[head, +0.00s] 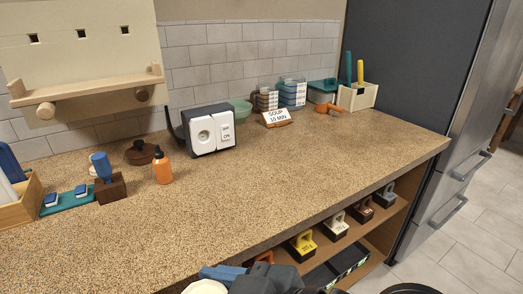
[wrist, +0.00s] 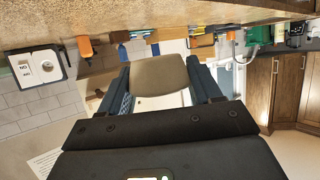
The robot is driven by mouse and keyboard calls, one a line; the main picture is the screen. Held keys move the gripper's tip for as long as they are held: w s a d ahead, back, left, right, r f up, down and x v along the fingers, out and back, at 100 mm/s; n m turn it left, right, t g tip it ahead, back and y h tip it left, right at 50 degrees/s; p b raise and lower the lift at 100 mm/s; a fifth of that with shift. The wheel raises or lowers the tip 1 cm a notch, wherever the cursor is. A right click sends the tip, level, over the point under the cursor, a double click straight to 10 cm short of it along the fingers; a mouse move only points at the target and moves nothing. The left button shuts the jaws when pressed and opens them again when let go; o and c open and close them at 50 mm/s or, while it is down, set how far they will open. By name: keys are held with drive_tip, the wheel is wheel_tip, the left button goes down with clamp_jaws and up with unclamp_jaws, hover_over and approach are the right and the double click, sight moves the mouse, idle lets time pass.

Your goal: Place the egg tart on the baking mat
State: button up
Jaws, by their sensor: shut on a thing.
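My gripper (wrist: 162,84) is shut on a smooth tan-brown piece with a rounded edge, which looks like the egg tart (wrist: 160,72). The piece sits between the two dark blue fingers in the wrist view, and its underside and far side are hidden.
The speckled counter (head: 270,185) is clear across its middle. An orange bottle (head: 161,166), a brown block (head: 110,188) and a white-fronted appliance (head: 209,129) stand toward the back. A soup sign (head: 276,118) stands farther right. Handled weights (head: 302,244) sit on the shelf below.

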drive_tip(key=w+d+f+m+t+h, duration=0.5)
drive_tip(key=w+d+f+m+t, duration=0.15)
drive_tip(key=w+d+f, duration=0.65)
drive_tip(key=s+d+f+m+t+h, duration=0.2)
drive_tip(key=d+f+m+h, duration=0.5)
drive_tip(key=d+f, duration=0.8)
wheel_tip(320, 180, down, 3)
drive_tip(key=shift+h, duration=0.3)
